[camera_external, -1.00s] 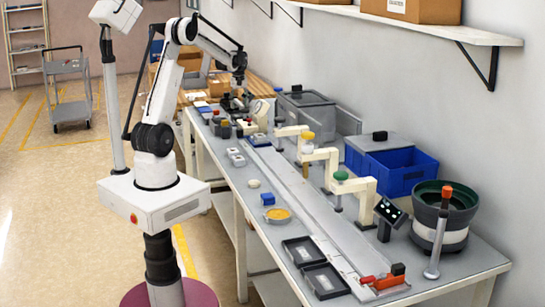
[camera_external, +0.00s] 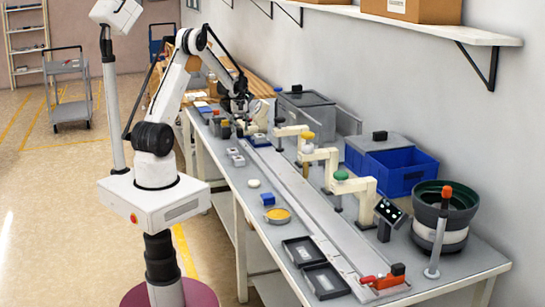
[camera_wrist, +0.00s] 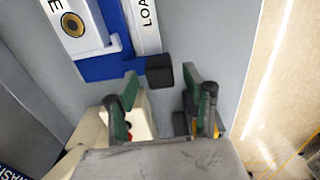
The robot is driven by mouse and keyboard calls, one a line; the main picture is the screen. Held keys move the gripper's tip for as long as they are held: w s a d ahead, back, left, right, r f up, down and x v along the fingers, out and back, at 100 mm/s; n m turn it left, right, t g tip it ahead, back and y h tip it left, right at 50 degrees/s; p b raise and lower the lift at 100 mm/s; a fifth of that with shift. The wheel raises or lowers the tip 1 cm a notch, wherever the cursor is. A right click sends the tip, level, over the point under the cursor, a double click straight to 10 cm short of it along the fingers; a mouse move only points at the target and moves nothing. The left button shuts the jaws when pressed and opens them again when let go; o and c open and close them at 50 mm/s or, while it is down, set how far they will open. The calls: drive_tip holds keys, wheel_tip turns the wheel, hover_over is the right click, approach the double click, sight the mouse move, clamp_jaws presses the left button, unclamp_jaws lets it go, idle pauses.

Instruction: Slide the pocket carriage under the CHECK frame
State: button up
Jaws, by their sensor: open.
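My gripper (camera_external: 238,110) is over the far end of the bench, low among small fixtures. In the wrist view its two green-padded fingers (camera_wrist: 161,84) are apart with a dark block (camera_wrist: 160,71) just beyond and between their tips; I cannot tell whether they touch it. The block is at the end of a white strip lettered "LOA", partly cut off (camera_wrist: 146,25). A white part with a brass ring (camera_wrist: 73,25) lies left of it. Cream frames with a yellow knob (camera_external: 308,136) and a green knob (camera_external: 341,175) span the rail (camera_external: 310,205). No CHECK label or pocket carriage is clearly identifiable.
A red clamp-like part (camera_external: 383,280) is at the rail's near end.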

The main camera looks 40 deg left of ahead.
drive_tip(key=shift+f, duration=1.1)
clamp_jaws()
